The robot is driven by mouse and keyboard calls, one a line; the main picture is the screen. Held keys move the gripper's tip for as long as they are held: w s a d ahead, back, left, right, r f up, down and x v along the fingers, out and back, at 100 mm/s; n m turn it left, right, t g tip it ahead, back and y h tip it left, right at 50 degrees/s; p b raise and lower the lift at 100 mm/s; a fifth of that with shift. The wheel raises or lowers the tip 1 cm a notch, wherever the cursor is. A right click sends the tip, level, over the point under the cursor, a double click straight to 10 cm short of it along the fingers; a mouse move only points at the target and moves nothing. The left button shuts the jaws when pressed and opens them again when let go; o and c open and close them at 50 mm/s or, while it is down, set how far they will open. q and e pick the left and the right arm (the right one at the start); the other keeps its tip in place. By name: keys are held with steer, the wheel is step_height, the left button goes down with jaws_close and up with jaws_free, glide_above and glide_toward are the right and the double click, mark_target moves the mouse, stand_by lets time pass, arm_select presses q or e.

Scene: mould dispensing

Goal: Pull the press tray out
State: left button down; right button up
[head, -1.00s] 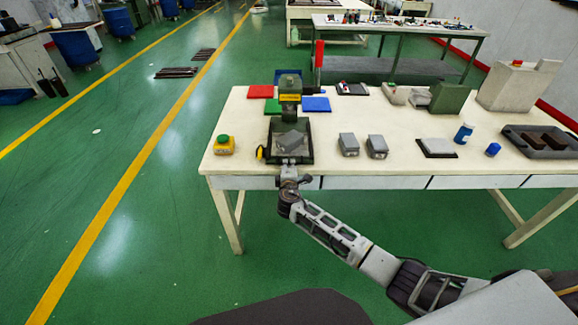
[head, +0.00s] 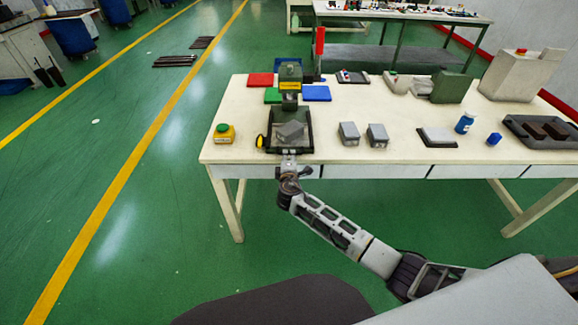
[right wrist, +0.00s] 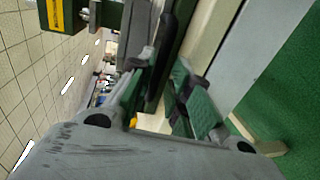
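The press (head: 289,84) is green with a yellow label and stands near the left end of the white table. Its dark press tray (head: 305,143) lies flat at the press's foot, near the table's front edge, with a grey block (head: 290,131) on it. My right gripper (head: 289,160) is at the tray's front edge; its fingers are too small to judge there. In the right wrist view, the right gripper (right wrist: 162,75) has its fingers apart on either side of a dark bar (right wrist: 162,68), with a gap showing beside the bar. My left gripper is out of view.
A yellow-and-green button box (head: 224,133) stands left of the tray. Two grey blocks (head: 349,134) (head: 377,135) stand to its right. Red (head: 260,80) and blue (head: 316,93) plates lie behind. Green floor in front of the table (head: 420,170) is clear except for my arm.

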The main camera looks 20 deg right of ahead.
steer(key=v, duration=1.2)
stand_by(0.3)
stand_by(0.6)
